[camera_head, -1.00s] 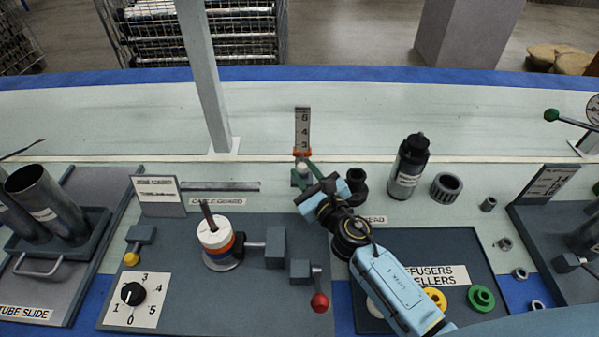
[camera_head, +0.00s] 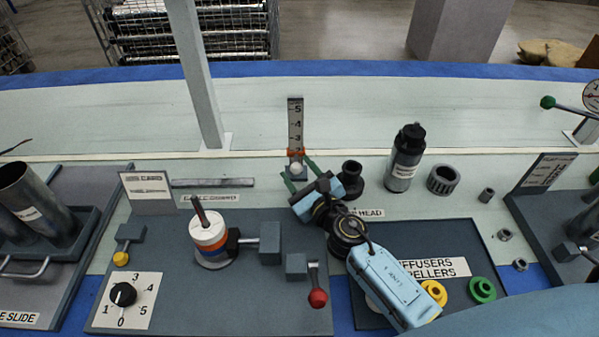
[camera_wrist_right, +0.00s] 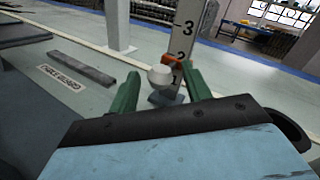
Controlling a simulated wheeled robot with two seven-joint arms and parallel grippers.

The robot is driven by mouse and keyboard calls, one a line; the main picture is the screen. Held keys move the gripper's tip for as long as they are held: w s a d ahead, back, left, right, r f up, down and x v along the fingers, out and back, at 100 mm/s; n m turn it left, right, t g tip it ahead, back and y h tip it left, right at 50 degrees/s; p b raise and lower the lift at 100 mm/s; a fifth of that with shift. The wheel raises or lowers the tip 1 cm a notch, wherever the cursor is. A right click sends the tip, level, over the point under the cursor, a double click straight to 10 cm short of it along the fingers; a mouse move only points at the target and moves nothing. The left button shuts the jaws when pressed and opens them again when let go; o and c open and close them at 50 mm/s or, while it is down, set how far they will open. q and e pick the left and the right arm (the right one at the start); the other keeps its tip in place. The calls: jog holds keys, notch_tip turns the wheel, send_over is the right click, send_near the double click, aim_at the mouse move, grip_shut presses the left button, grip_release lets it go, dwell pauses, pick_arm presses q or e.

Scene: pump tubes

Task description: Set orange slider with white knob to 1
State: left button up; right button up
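The orange slider (camera_head: 290,153) sits around the upright grey scale (camera_head: 295,115), below the 3 mark. In the right wrist view the orange slider (camera_wrist_right: 172,61) is between the 2 and the 1, close below the 2. Its white knob (camera_head: 296,168) faces me; the knob also shows in the wrist view (camera_wrist_right: 160,77). My right gripper (camera_head: 301,176) is open, with one green finger on each side of the knob. In the wrist view the fingers of my right gripper (camera_wrist_right: 161,88) show gaps to the knob. My left gripper is not in view.
A black bottle (camera_head: 404,158) and a grey ribbed ring (camera_head: 443,180) stand right of the scale. A black fitting (camera_head: 350,178) is close beside my right gripper. A white post (camera_head: 198,80) stands to the left. The bench behind the scale is clear.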

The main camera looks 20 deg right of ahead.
jog(key=shift+s+f, duration=0.1)
jog(key=shift+s, duration=0.5)
jog(key=s, duration=0.4)
jog(key=shift+s+d, duration=0.3)
jog(key=shift+s, duration=0.1)
jog(key=s, duration=0.1)
jog(key=s+b, duration=0.1)
jog(key=s, duration=0.3)
jog(key=shift+d+f+b, duration=0.1)
jog(key=shift+d+b, duration=0.2)
jog(key=shift+b, duration=0.1)
jog(key=shift+s+d+b, duration=0.1)
jog(key=shift+s+b, duration=0.2)
jog(key=shift+s, duration=0.6)
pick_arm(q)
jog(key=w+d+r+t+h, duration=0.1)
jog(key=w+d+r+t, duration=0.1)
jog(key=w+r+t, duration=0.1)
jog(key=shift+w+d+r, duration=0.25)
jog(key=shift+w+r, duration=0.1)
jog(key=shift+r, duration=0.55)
pick_arm(e)
jog(key=shift+s+r, duration=0.2)
jog(key=shift+s, duration=0.05)
